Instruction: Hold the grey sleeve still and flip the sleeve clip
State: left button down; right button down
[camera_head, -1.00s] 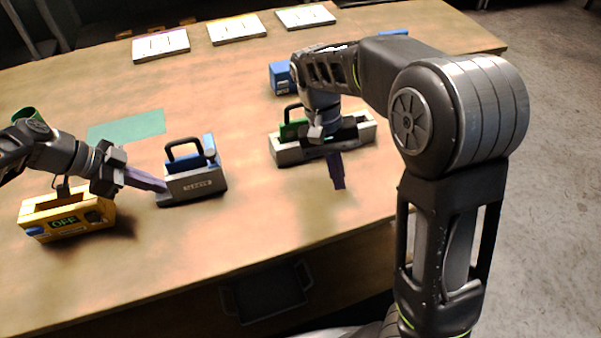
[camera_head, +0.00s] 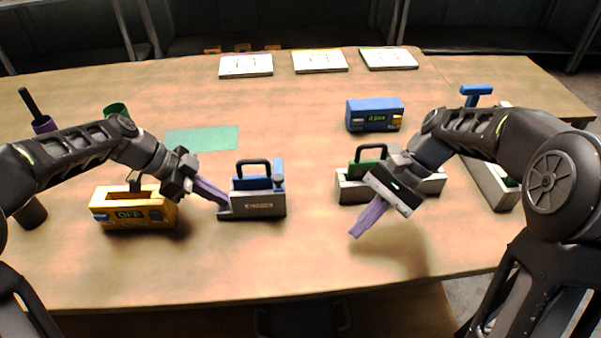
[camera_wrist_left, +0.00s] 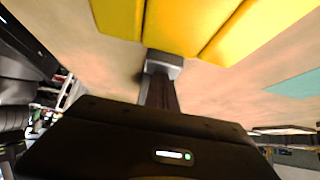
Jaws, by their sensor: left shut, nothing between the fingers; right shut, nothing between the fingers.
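The grey sleeve (camera_head: 262,205) stands mid-table in the head view, with a blue block (camera_head: 278,172) and a dark arched handle (camera_head: 254,163) in its top. A small grey knob (camera_head: 281,184) sits at its right end; I cannot tell whether this is the sleeve clip. My left gripper (camera_head: 226,203) is shut and empty, its purple fingertips at the sleeve's low left foot; I cannot tell whether they touch. My right gripper (camera_head: 357,232) is shut and empty, raised right of the sleeve, in front of a pale holder with a green block (camera_head: 368,157).
A yellow box (camera_head: 135,211) stands under my left arm; yellow surfaces fill the top of the left wrist view (camera_wrist_left: 180,22). A blue box (camera_head: 375,115), several white plates (camera_head: 320,61) and a green mat (camera_head: 203,138) lie farther back. The table's front middle is clear.

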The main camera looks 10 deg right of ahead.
jog(key=w+r+m+t+y, duration=0.5)
jog(key=w+r+m, duration=0.1)
jog(key=r, duration=0.2)
jog(key=shift+w+a+t+y, duration=0.15)
jog(key=shift+w+t+y, duration=0.25)
send_near(278, 170)
jog(key=s+a+f, duration=0.2)
jog(key=a, duration=0.3)
jog(key=shift+f, duration=0.2)
